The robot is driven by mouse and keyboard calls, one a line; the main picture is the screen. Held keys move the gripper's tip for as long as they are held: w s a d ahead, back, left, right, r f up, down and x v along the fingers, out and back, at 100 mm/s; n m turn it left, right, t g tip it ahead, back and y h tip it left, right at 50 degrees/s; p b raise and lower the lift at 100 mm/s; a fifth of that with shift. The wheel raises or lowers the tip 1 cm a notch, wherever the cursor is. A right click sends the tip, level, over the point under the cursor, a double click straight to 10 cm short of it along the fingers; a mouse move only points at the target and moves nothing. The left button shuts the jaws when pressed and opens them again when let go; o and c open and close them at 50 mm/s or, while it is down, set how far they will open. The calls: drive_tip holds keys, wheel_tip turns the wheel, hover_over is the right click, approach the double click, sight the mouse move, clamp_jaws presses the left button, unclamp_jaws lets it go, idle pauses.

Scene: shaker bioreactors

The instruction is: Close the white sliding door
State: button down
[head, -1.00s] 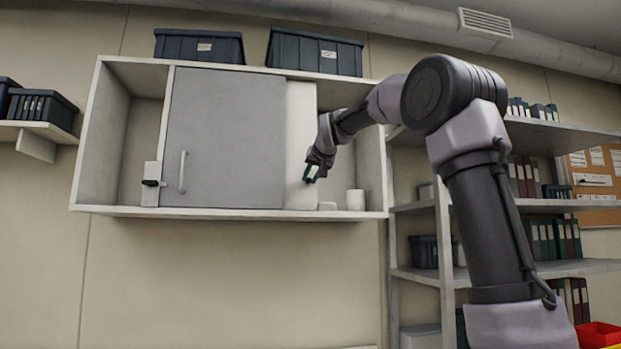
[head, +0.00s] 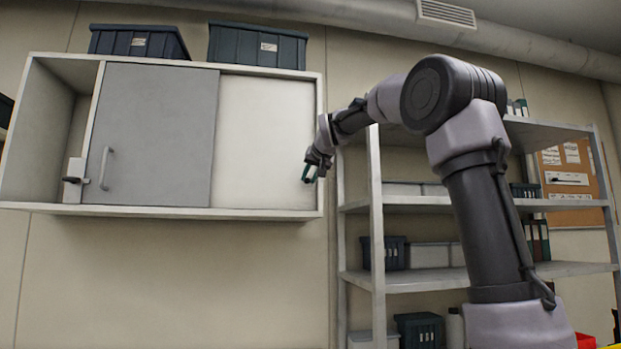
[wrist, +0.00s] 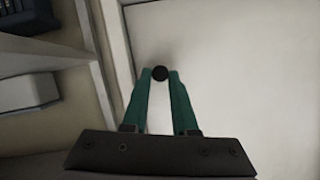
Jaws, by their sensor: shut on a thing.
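The white sliding door (head: 264,140) covers the right part of the wall cabinet and reaches its right side wall. The grey door (head: 160,135) with a vertical handle stands left of it. My gripper (head: 310,172) is at the right edge of the white door. In the wrist view my gripper's green fingers (wrist: 160,88) are shut on a small round black knob (wrist: 159,73) on the white door (wrist: 225,70). In the head view the knob is hidden by my gripper.
The cabinet frame (head: 170,212) has an open compartment at its far left, with a small latch box (head: 74,183) beside the grey door. Dark bins (head: 258,46) stand on top. A metal shelf rack (head: 460,203) stands close on the right, behind my arm.

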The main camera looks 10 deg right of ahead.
drive_tip(key=shift+d, duration=0.25)
drive_tip(key=c, duration=0.7)
unclamp_jaws()
drive_tip(key=shift+d, duration=0.15)
